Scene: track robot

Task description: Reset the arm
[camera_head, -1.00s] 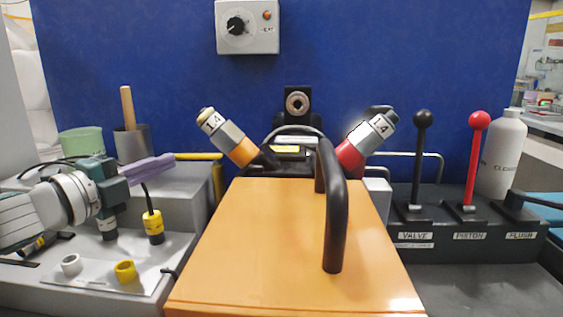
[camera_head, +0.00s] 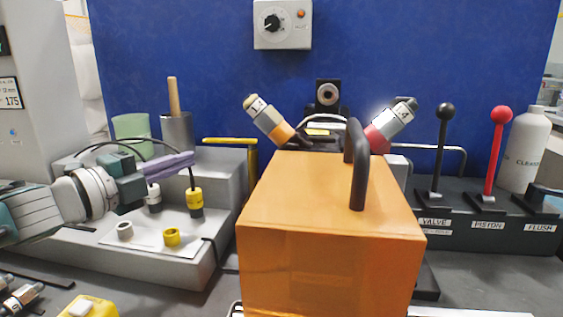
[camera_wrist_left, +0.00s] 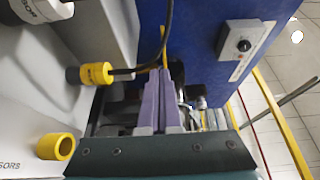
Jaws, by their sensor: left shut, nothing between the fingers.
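My left arm comes in from the left in the head view. My left gripper (camera_head: 180,160) has purple fingers and is shut with nothing between them. It is in the air above the grey stepped block, just left of the yellow-capped plug with a black cable (camera_head: 195,200). In the left wrist view the fingers (camera_wrist_left: 166,105) lie together, pointing away toward the blue wall. The yellow-capped plug also shows in the left wrist view (camera_wrist_left: 96,74), to the left of the fingers. My right gripper is not in view.
An orange box (camera_head: 300,200) with a black handle (camera_head: 359,165) stands in the middle. A yellow ring (camera_head: 172,237) and a white ring (camera_head: 125,231) sit on a white plate. Black (camera_head: 441,150) and red (camera_head: 496,150) levers stand at the right. A blue panel (camera_head: 400,50) closes the back.

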